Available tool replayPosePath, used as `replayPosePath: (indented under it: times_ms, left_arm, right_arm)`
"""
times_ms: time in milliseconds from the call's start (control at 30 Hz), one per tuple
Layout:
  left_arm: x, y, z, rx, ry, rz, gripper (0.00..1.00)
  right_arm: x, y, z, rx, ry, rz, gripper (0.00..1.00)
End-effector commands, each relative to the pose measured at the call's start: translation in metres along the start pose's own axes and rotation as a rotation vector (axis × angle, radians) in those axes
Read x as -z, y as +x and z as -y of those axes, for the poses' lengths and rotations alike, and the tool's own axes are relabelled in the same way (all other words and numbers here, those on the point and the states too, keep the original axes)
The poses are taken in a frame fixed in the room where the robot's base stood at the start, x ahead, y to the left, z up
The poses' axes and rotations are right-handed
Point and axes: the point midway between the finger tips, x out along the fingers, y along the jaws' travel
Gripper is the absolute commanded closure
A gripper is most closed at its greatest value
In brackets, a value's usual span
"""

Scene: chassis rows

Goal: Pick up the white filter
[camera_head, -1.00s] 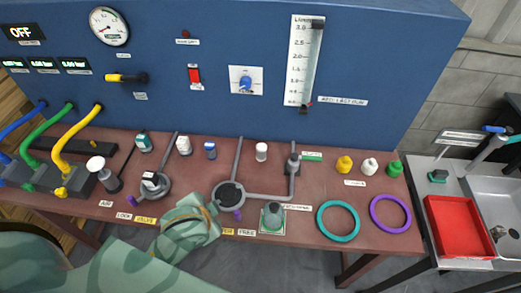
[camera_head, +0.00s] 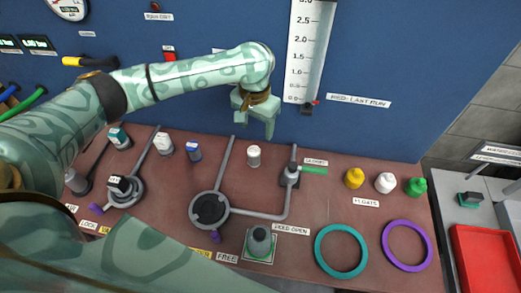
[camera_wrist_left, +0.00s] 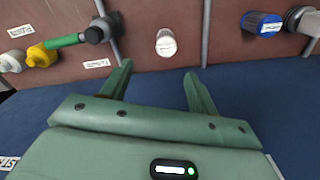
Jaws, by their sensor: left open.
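A small white cylinder with a label, which looks like the white filter (camera_head: 254,157), stands upright on the brown bench, right of a vertical grey pipe. It also shows in the left wrist view (camera_wrist_left: 166,43), beyond and roughly between the fingertips. My left gripper (camera_head: 256,122) is open and empty, fingers pointing down, above and behind the filter near the blue panel. Its two green fingers (camera_wrist_left: 158,72) are spread and apart from the filter. My right gripper is not in view.
A blue-capped container (camera_head: 193,150) and a white one (camera_head: 163,145) stand to the left. Grey piping with a green-handled valve (camera_head: 291,175) is close on the right. Yellow, white and green floats (camera_head: 385,182) and two rings (camera_head: 341,250) lie farther right.

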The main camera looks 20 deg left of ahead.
Motion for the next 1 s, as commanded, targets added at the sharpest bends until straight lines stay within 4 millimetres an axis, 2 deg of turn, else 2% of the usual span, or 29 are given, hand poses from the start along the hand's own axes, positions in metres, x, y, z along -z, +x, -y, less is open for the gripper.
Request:
replayPosePath:
  times_ms: [67, 167, 300, 400, 533, 833, 1000]
  left_arm:
    - [0.003, -0.002, 0.009, 0.007, -0.044, 0.016, 0.4]
    - [0.003, 0.009, 0.013, 0.007, -0.064, 0.026, 0.4]
    - [0.001, 0.046, 0.012, 0.005, -0.065, 0.03, 0.4]
    - [0.001, 0.071, 0.012, 0.005, -0.062, 0.029, 0.4]
    - [0.001, 0.094, 0.012, 0.005, -0.061, 0.026, 0.4]
    - [-0.001, 0.116, 0.012, 0.005, -0.06, 0.023, 0.4]
    - [-0.004, 0.148, 0.013, 0.005, -0.059, 0.028, 0.4]
  right_arm:
    - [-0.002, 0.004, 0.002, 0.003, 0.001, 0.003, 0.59]
    - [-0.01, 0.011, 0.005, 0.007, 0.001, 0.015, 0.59]
    - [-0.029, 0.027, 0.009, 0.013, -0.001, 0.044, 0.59]
    - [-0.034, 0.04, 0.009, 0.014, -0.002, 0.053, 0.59]
    - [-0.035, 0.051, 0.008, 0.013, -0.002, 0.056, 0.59]
    - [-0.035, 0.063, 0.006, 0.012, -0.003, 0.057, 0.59]
    - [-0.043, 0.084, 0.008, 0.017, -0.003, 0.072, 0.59]
